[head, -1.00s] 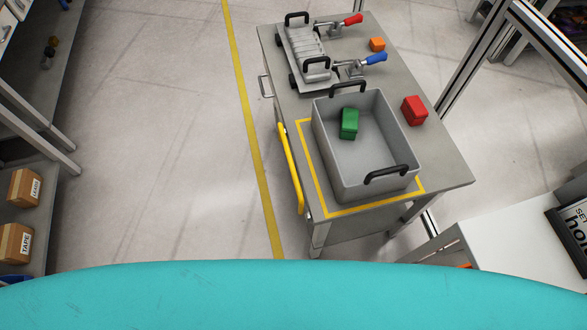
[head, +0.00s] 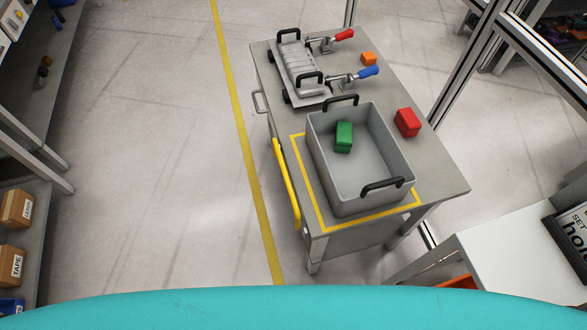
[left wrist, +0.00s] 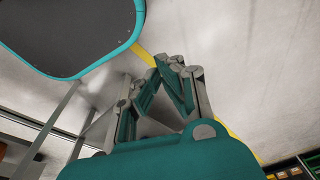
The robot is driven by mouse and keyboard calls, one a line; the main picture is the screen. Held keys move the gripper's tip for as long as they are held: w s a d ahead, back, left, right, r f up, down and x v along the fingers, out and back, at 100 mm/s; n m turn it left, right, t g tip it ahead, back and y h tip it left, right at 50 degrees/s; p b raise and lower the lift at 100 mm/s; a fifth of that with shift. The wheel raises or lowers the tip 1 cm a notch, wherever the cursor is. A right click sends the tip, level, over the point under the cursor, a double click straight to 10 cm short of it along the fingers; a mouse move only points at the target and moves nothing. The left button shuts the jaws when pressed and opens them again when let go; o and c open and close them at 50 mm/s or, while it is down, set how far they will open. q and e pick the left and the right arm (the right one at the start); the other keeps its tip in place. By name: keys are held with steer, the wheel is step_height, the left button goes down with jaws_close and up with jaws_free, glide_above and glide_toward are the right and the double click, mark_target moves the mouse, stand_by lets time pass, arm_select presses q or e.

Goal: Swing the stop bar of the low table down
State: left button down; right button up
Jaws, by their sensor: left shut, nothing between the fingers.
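The low table (head: 440,185) is grey and stands ahead of me, right of centre in the head view. A yellow bar (head: 286,185), which I take as the stop bar, runs along the table's left side near its front corner. It looks apart from any gripper. My left gripper (left wrist: 172,66) shows only in the left wrist view, with its fingers together and nothing between them, above the floor. The stop bar cannot be made out in that view. My right gripper is not in view.
On the table are a grey bin (head: 335,190) with a green block (head: 344,137), a red block (head: 407,122), an orange block (head: 368,58) and a clamp fixture (head: 300,68). A white table (head: 510,262) stands close at right. Floor left of the table is clear.

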arm_select(q)
steer(key=w+d+r+m+t, duration=0.15)
steer(key=w+r, duration=0.35)
steer(key=r, duration=0.5)
steer(key=w+d+r+h+b, duration=0.15)
steer(key=w+r, duration=0.25)
steer(key=r, duration=0.5)
steer(key=w+d+r+p, duration=0.15)
steer(key=w+r, duration=0.35)
steer(key=r, duration=0.5)
steer(key=w+d+r+m+h, duration=0.1)
steer(key=w+d+r+m, duration=0.2)
steer(key=w+d, duration=0.2)
steer(key=w+d+r+m+g+h, duration=0.1)
steer(key=w+d+r+m+h, duration=0.1)
steer(key=w+d, duration=0.4)
steer(key=w+d+r+m+h+b, duration=0.1)
steer(key=w+d+r+m, duration=0.3)
steer(key=w, duration=0.4)
steer(key=shift+w+d+m+g, duration=0.4)
steer(key=shift+d+m, duration=0.45)
steer(key=shift+m, duration=0.3)
steer(key=shift+d+f, duration=0.1)
